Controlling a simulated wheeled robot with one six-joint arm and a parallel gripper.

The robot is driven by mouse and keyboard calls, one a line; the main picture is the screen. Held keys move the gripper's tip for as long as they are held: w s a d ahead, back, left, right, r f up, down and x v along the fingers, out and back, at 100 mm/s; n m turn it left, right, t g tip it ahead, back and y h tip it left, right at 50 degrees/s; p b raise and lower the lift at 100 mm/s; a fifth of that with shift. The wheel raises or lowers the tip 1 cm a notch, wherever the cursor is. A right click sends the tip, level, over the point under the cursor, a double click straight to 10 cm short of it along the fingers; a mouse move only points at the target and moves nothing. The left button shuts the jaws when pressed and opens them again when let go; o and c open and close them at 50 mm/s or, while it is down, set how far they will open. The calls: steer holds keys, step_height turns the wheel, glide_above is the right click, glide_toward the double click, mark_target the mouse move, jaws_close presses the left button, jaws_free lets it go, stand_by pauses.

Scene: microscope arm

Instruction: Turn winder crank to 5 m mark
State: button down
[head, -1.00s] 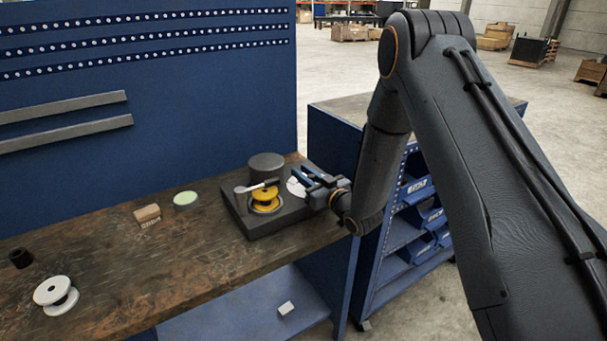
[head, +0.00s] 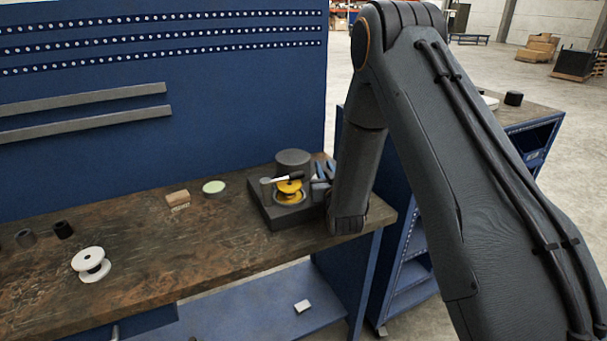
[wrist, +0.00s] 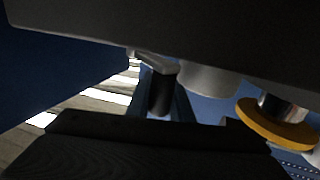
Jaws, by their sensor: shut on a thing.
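The winder has a dark square base (head: 262,212), a yellow spool (head: 289,190) and a dark round drum (head: 293,160). A pale lever with a black end (head: 294,176) lies over the spool. My gripper (head: 322,172) is at the winder's right side, partly hidden by my arm. In the wrist view, the crank's black handle (wrist: 160,95) stands between my dark blue fingers, which are shut on it. The crank's grey arm (wrist: 152,63) runs from its top. The yellow spool also shows there (wrist: 275,125). The metre marks cannot be read.
A wooden block (head: 178,198) and a pale green round dish (head: 214,187) lie left of the winder. A blue panel (head: 160,130) rises behind.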

steer(key=shift+d+r, duration=0.1)
steer(key=shift+h, duration=0.3)
steer(key=c, duration=1.6)
jaws_free()
steer(key=shift+d, duration=0.1)
steer(key=shift+o, duration=0.2)
steer(key=shift+s, duration=0.25)
steer(key=s+b, duration=0.2)
steer(key=s, duration=0.5)
steer(key=shift+s, duration=0.15)
